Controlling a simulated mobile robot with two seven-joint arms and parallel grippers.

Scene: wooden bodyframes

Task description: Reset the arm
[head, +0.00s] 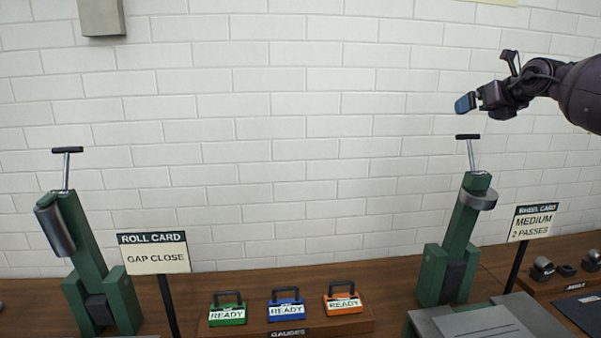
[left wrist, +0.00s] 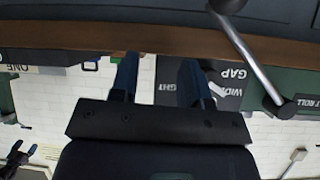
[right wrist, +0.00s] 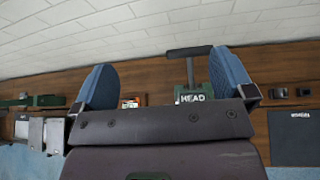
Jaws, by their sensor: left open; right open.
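My right arm comes in from the right in the head view, and its gripper (head: 467,102) is raised in front of the white brick wall, above the right green machine (head: 455,240). In the right wrist view the two blue fingers (right wrist: 160,88) are spread apart with nothing between them; the machine's black T-handle (right wrist: 188,52) and its HEAD label show beyond them. My left gripper is outside the head view. In the left wrist view its blue fingers (left wrist: 155,80) are apart and empty, near a wooden edge and a metal lever (left wrist: 250,60).
A left green machine (head: 95,260) with a T-handle stands by the ROLL CARD sign (head: 155,253). Green (head: 227,312), blue (head: 287,308) and orange (head: 343,301) gauges sit on a wooden tray. The WHEEL CARD sign (head: 533,222) stands right of the right machine.

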